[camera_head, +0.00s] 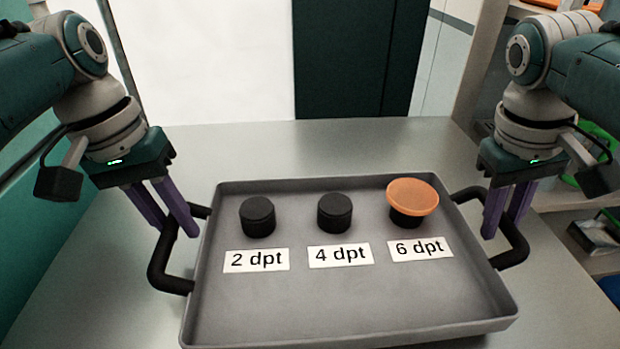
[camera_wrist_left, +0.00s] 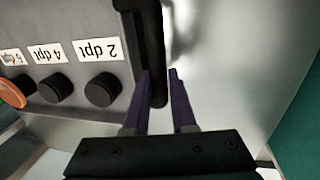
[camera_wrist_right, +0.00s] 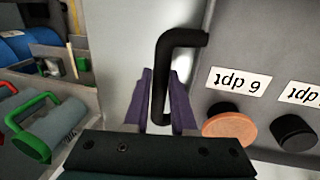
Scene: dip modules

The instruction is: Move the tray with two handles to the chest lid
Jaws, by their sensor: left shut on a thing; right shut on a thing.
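The grey tray (camera_head: 350,300) has a black handle at each end and lies on or just above a metal surface; I cannot tell which. Two black knobs (camera_head: 257,216) (camera_head: 334,212) and an orange-topped one (camera_head: 412,196) stand in it behind labels "2 dpt", "4 dpt" and "6 dpt". My left gripper (camera_head: 182,232) is shut on the tray's left handle (camera_head: 160,262), which also shows between its purple fingers in the left wrist view (camera_wrist_left: 155,60). My right gripper (camera_head: 500,234) is shut on the right handle (camera_head: 520,245), also seen in the right wrist view (camera_wrist_right: 163,75). No chest lid can be made out for certain.
The metal surface (camera_head: 300,145) is bare behind the tray and to its left. A dark green panel (camera_head: 355,60) stands beyond it. At the right are shelves with items, including a green-handled object (camera_wrist_right: 45,120) and a blue object (camera_wrist_right: 15,47) in the right wrist view.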

